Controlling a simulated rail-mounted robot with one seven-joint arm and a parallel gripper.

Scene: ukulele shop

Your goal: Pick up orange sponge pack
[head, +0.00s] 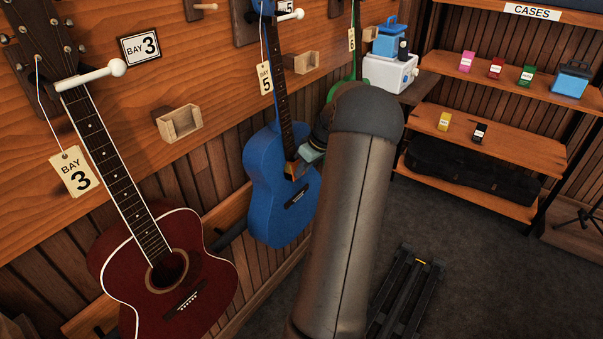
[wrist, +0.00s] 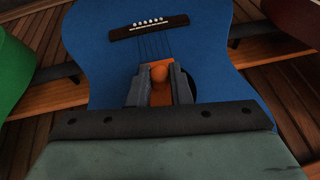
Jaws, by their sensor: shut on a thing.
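The orange sponge pack (wrist: 160,92) sits between the two fingers of my gripper (wrist: 160,86) in the wrist view. Its top is rounded and bright orange, and its lower part is darker. My gripper is shut on it, and the fingers hide its sides. In the head view my gripper (head: 294,166) is in front of the blue guitar's body, near its sound hole. Only a small orange bit of the pack shows there. My arm hides part of the scene right of the guitar.
The blue guitar (head: 268,190) hangs close behind my gripper. A dark red guitar (head: 205,262) hangs at left. Small wooden holders (head: 180,123) are fixed to the wall. Shelves (head: 500,137) at right carry several coloured packs and a blue case (head: 571,80). A white-and-blue box (head: 388,72) stands beyond my arm.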

